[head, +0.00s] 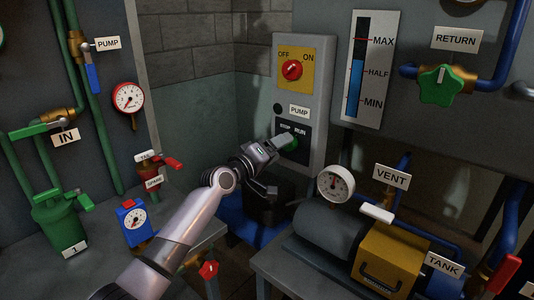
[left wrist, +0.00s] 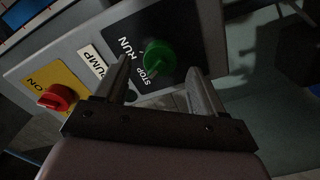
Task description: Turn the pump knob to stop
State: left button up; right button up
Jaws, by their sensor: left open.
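The green pump knob (head: 293,144) sits on a black plate marked STOP and RUN (head: 304,150), low on the grey control box (head: 316,75). In the left wrist view the knob (left wrist: 158,55) lies ahead of and between the two spread fingers. My left gripper (head: 280,143) is open at the knob and hides part of it in the head view. In the left wrist view my left gripper (left wrist: 160,72) holds nothing; I cannot tell whether a finger touches the knob. Which mark the knob points to is unclear. My right gripper is not in view.
Above on the same box is a red OFF/ON switch (head: 292,70) on a yellow plate. A white gauge (head: 335,184) and a yellow tank unit (head: 392,258) stand at lower right. A blue gauge (head: 134,220) and green pipes are at left.

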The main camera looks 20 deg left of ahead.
pick_arm(q)
jog(key=shift+v, duration=2.35)
jog(key=s+d+f+m+g+y, duration=0.1)
jog(key=s+f+m+g, duration=0.1)
jog(key=s+f, duration=0.65)
jog(key=s+d+f+m+g+y, duration=0.15)
jog(key=s+f, duration=0.35)
jog(key=f, duration=0.7)
jog(key=s+f+m+g, duration=0.1)
jog(key=s+f+m, duration=0.1)
jog(key=s+f, duration=0.2)
jog(key=s+f+m+g+y, duration=0.1)
jog(key=s+f+m, duration=0.1)
jog(key=s, duration=0.8)
jog(key=s+f+m+g, duration=0.1)
jog(key=s+f+m, duration=0.1)
jog(key=s+f, duration=0.3)
jog(key=s, duration=0.3)
jog(key=shift+d+f, duration=0.35)
jog(key=shift+o, duration=0.5)
jog(key=shift+y, duration=0.25)
